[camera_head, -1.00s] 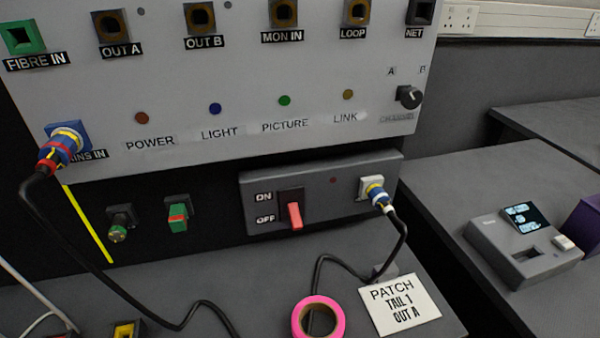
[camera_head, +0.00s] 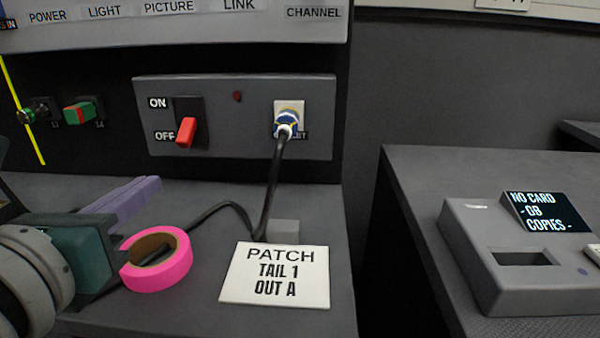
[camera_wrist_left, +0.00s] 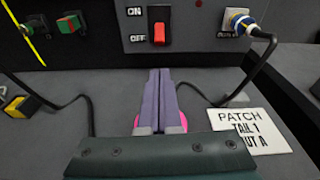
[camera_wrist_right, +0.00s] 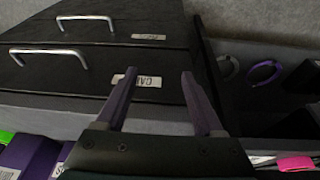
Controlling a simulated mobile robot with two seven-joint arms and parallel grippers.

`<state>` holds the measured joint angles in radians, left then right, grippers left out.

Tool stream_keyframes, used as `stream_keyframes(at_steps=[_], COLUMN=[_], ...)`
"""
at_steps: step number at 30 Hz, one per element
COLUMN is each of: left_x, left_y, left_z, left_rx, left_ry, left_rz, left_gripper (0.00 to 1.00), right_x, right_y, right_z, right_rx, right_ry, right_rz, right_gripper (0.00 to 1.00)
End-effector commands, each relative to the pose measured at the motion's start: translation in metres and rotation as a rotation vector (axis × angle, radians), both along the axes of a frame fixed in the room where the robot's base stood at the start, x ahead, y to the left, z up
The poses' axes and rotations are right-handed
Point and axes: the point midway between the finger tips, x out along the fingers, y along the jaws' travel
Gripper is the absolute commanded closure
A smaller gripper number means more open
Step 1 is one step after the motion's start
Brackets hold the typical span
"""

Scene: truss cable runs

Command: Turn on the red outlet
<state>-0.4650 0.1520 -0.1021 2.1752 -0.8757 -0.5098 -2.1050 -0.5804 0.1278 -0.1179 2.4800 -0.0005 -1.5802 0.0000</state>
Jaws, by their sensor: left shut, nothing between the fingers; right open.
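The outlet panel (camera_head: 220,90) is a grey box with a red rocker switch (camera_head: 186,132) marked ON above and OFF below. The rocker's red lever sticks out low, beside OFF. A small dark red lamp (camera_head: 237,97) sits right of it. A blue and white plug (camera_head: 287,123) is in the socket at right. My left gripper (camera_head: 150,186) is shut and empty, over the bench below and in front of the switch; its closed fingers (camera_wrist_left: 160,85) point toward the switch (camera_wrist_left: 159,32) in the left wrist view. My right gripper (camera_wrist_right: 158,75) is open and empty, above dark drawers.
A pink tape roll (camera_head: 156,260) lies on the bench near my left gripper. A PATCH card (camera_head: 275,275) and a black cable (camera_head: 270,190) lie right of it. A card device (camera_head: 520,260) stands on the right-hand bench.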

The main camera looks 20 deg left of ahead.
Motion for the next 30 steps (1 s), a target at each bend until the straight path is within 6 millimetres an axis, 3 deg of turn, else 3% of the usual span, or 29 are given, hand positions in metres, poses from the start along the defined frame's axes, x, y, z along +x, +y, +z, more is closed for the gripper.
stream_keyframes(at_steps=[16,30], left_x=[0.008,0.082], left_y=[-0.001,0.017], left_z=[-0.002,-0.015], left_rx=[0.066,0.065], left_ry=[-0.003,-0.002], left_rz=[-0.023,-0.022], left_gripper=[1.00,1.00], right_x=[0.000,0.000], right_y=[0.004,0.003], right_z=[-0.004,-0.017], right_rx=[0.013,0.012], right_ry=[0.000,0.000], right_rz=[-0.003,-0.004], right_gripper=[0.30,0.30])
